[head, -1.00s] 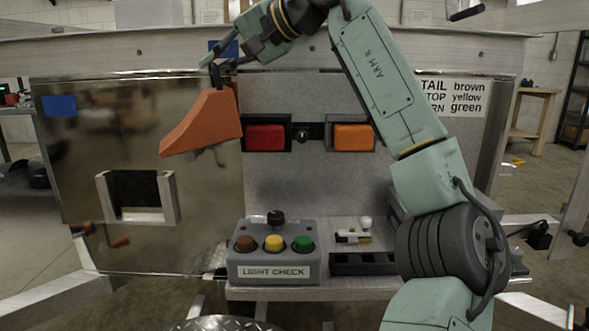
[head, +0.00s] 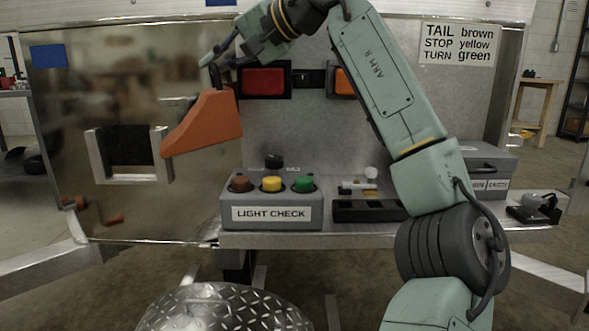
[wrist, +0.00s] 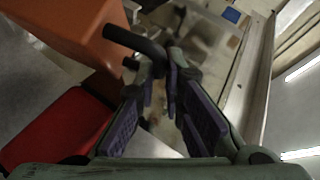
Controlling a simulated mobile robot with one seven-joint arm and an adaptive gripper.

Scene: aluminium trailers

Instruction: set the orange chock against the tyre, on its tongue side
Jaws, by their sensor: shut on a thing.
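The orange chock (head: 205,124) is a wedge with a dark handle on top, hanging in the air in front of the trailer's shiny panel. My gripper (head: 214,68) is shut on the handle, above the chock. In the wrist view the fingers (wrist: 170,85) close around the dark handle (wrist: 135,42), and the chock's orange body (wrist: 70,30) fills the upper left. No tyre shows in either view. A rounded diamond-plate cover (head: 215,308) shows low in the head view; what is under it is hidden.
A light check box (head: 270,203) with coloured buttons stands on a metal shelf right of the chock. A red lamp (head: 264,81) is beside the chock. A framed opening (head: 168,158) and a crank handle (head: 97,213) are on the left panel. Trailer beams run low on both sides.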

